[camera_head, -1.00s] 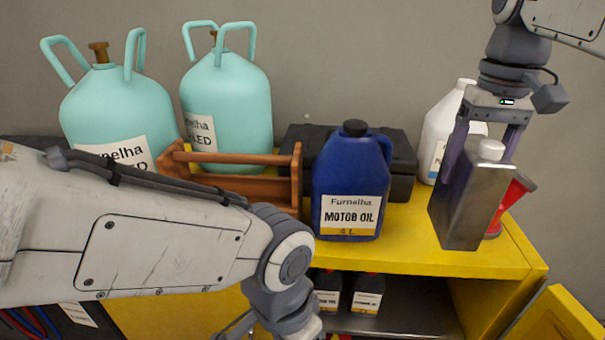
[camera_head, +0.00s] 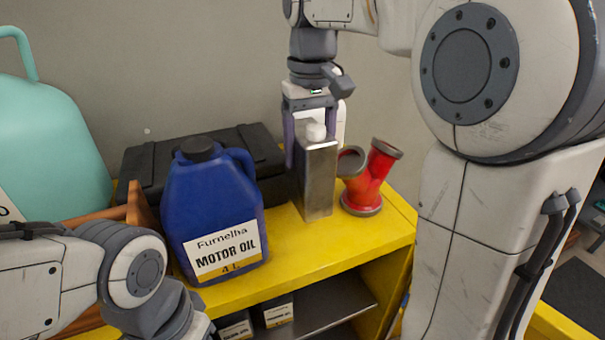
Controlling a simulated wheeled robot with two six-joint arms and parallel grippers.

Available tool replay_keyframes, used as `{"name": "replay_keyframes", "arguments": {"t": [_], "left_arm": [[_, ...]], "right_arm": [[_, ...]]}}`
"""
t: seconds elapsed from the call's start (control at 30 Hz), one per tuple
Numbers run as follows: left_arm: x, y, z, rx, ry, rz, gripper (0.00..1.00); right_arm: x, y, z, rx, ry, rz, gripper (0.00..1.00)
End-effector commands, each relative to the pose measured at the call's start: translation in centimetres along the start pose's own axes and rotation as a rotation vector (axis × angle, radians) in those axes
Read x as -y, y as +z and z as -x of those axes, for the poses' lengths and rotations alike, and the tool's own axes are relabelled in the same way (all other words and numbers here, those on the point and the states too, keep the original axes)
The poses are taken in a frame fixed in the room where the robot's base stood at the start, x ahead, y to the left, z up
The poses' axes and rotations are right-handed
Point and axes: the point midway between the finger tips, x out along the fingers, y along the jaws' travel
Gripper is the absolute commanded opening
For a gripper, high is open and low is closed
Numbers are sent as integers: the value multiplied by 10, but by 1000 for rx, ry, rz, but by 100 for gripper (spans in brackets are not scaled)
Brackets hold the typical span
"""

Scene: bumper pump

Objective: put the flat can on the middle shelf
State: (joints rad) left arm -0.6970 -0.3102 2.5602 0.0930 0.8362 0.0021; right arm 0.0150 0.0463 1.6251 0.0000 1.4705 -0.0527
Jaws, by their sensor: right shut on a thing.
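The flat can (camera_head: 318,182) is a grey metal rectangular can with a white cap, upright at the cabinet's yellow top. My right gripper (camera_head: 312,138) is shut on its upper part from above. I cannot tell whether the can's base touches the top.
A blue motor oil jug (camera_head: 212,215) stands left of the can, with a black case (camera_head: 150,165) behind. A red pipe-like part (camera_head: 368,182) stands close right of the can. My right arm blocks much of the right side. Clear shelf shows right of the small bottles.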

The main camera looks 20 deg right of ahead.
Motion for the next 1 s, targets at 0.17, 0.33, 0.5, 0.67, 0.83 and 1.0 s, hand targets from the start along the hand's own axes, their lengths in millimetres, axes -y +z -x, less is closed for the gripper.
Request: {"name": "replay_keyframes", "arguments": {"t": [0.17,0.33,0.5,0.67,0.83,1.0], "left_arm": [[0,0,2,0,0,0,50],[0,0,4,0,0,0,50],[0,0,6,0,0,0,50],[0,0,6,0,0,0,50],[0,0,5,0,0,0,50],[0,0,4,0,0,0,50]], "right_arm": [[-1,0,-14,-4,0,-2,0],[-2,1,-34,-1,0,-4,0],[-2,1,-52,-2,0,-4,0],[-2,0,-55,-5,0,-3,0],[-2,0,-56,-5,0,-3,0],[-2,1,-60,-1,0,-3,90]]}}
